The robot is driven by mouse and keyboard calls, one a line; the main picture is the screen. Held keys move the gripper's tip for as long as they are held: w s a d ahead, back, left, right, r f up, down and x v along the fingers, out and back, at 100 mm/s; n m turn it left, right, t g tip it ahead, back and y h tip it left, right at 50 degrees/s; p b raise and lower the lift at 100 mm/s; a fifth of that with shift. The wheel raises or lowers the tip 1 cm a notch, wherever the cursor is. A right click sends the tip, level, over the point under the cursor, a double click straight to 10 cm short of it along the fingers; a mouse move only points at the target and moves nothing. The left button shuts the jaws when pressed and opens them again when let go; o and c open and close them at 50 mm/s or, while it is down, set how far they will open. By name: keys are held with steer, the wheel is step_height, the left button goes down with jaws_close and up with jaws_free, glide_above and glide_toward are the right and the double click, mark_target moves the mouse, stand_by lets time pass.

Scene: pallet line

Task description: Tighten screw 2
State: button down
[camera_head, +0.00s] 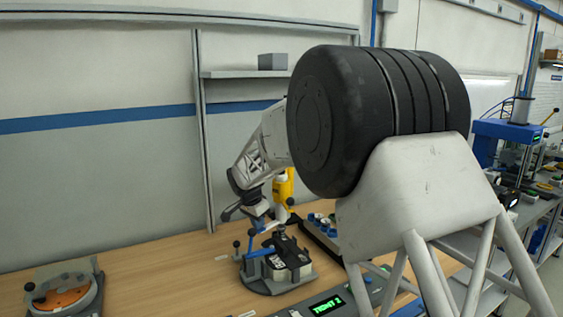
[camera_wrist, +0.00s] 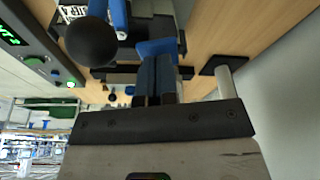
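My gripper (camera_head: 258,222) is low over the bench, just above and left of a dark clamping fixture (camera_head: 275,285) with blue levers and black ball knobs. In the wrist view my gripper's two dark-blue fingers (camera_wrist: 156,100) lie side by side, with no clear gap and nothing visible held between them. A blue part (camera_wrist: 157,47) of the fixture is just beyond the fingertips; I cannot tell if they touch. A yellow tool (camera_head: 283,188), apparently a screwdriver, stands upright behind the gripper. The screws are too small or hidden to tell apart.
A black ball knob (camera_wrist: 90,42) is close beside the fingers. A control box with a green display (camera_head: 327,305) lies in front of the fixture. A round fixture with an orange part (camera_head: 62,298) is at the left. The wooden bench (camera_head: 165,270) between is clear.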

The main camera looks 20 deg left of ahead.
steer(key=w+d+v, duration=0.1)
steer(key=v, duration=0.7)
steer(key=shift+w+r, duration=0.35)
steer(key=shift+r, duration=0.3)
stand_by(0.6)
